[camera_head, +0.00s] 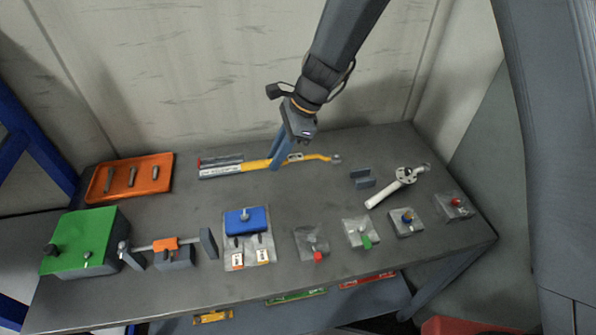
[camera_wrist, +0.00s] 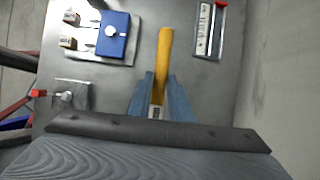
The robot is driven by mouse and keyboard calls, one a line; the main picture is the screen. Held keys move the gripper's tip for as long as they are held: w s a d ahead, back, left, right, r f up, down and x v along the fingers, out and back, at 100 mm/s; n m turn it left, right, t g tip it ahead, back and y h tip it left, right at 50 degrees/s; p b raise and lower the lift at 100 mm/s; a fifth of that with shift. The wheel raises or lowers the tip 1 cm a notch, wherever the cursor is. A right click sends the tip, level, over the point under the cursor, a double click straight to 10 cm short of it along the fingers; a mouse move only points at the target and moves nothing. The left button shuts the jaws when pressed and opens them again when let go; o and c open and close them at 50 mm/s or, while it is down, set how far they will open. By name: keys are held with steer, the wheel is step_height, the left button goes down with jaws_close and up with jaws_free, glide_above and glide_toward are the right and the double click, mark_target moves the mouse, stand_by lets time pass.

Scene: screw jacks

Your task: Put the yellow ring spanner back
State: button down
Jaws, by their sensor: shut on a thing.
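The yellow ring spanner (camera_head: 316,157) lies lengthwise near the back of the bench in the head view, its ring end to the right. My gripper (camera_head: 274,165) is shut around its middle from above. In the wrist view the plain yellow handle end (camera_wrist: 165,52) sticks out beyond the blue fingers of my gripper (camera_wrist: 159,90); the ring end is hidden there. I cannot tell whether the spanner touches the bench. A flat grey holder with white labels and a red end (camera_head: 221,168) lies beside the handle end, and also shows in the wrist view (camera_wrist: 208,30).
A white tool with a round head (camera_head: 396,185) and a grey bracket (camera_head: 362,179) stand to the right. An orange tray (camera_head: 128,178) is at the left. A blue block on a plate (camera_head: 245,221) and several small knob plates line the front. The wall is close behind.

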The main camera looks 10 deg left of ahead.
mark_target(297, 158)
steer(key=shift+f+p, duration=0.7)
steer(key=shift+f, duration=2.9)
steer(key=c, duration=1.6)
jaws_free()
steer(key=b+v, duration=0.3)
steer(key=v, duration=0.9)
steer(key=s+d+r+n+t+h, duration=0.1)
steer(key=s+d+n, duration=0.2)
steer(key=d, duration=0.8)
steer(key=s+d+n+t+h, duration=0.1)
steer(key=s+d+n, duration=0.3)
steer(key=d, duration=0.7)
steer(key=s+d+r+n+t+h, duration=0.1)
steer(key=s+d+n, duration=0.3)
steer(key=d, duration=0.7)
steer(key=shift+s+d+r+n+t+h, duration=0.15)
steer(key=shift+r+n+t+h, duration=0.2)
steer(key=shift+n+h, duration=0.55)
